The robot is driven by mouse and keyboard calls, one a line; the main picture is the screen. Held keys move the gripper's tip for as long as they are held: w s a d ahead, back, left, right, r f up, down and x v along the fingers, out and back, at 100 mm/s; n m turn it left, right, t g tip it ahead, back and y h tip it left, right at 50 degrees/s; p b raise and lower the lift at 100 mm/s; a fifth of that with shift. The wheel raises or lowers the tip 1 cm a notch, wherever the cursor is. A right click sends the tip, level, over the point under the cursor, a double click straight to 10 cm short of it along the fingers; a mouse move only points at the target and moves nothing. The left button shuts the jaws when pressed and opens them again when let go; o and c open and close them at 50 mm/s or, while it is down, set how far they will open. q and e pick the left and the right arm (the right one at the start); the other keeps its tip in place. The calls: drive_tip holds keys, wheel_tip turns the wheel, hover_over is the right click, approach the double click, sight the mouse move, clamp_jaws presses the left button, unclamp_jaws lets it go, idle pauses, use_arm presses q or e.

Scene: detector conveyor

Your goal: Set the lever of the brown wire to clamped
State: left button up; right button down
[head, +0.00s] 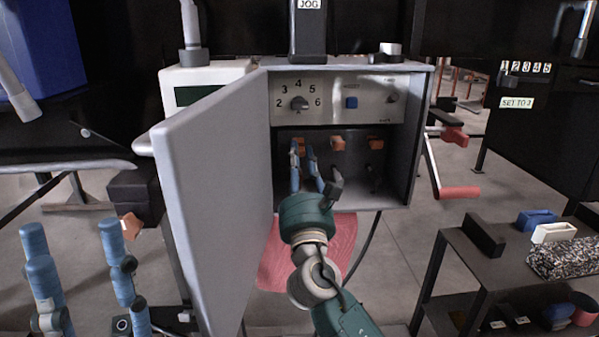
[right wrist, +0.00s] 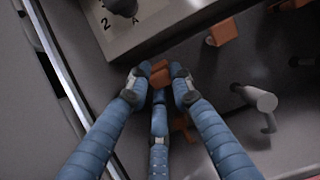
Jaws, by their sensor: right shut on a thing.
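In the head view, the open grey cabinet (head: 414,130) holds a row of orange levers under its control panel. My right gripper (head: 303,150) reaches into the cabinet at the leftmost lever. In the right wrist view, its blue fingers (right wrist: 158,78) are shut on that orange lever (right wrist: 159,70), partly hiding it. The middle lever (head: 337,142) and right lever (head: 376,143) stand apart from the gripper. I cannot tell which wire is brown; the wiring is dark and partly hidden. My left gripper (head: 74,235) is open and empty, outside the cabinet at lower left.
The cabinet door (head: 215,190) stands open left of my right arm. The panel has a numbered knob (head: 299,103) and a blue button (head: 352,103). A grey post (right wrist: 262,98) stands right of the fingers. A dark side table (head: 455,250) stands at right.

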drive_tip(key=shift+w+d+f+t+b, duration=0.15)
drive_tip(key=shift+f+t+b, duration=0.15)
drive_tip(key=shift+b, duration=0.5)
drive_tip(key=shift+r, duration=0.15)
drive_tip(key=c, duration=1.6)
unclamp_jaws()
drive_tip(key=shift+o, duration=0.2)
drive_tip(key=v, duration=1.2)
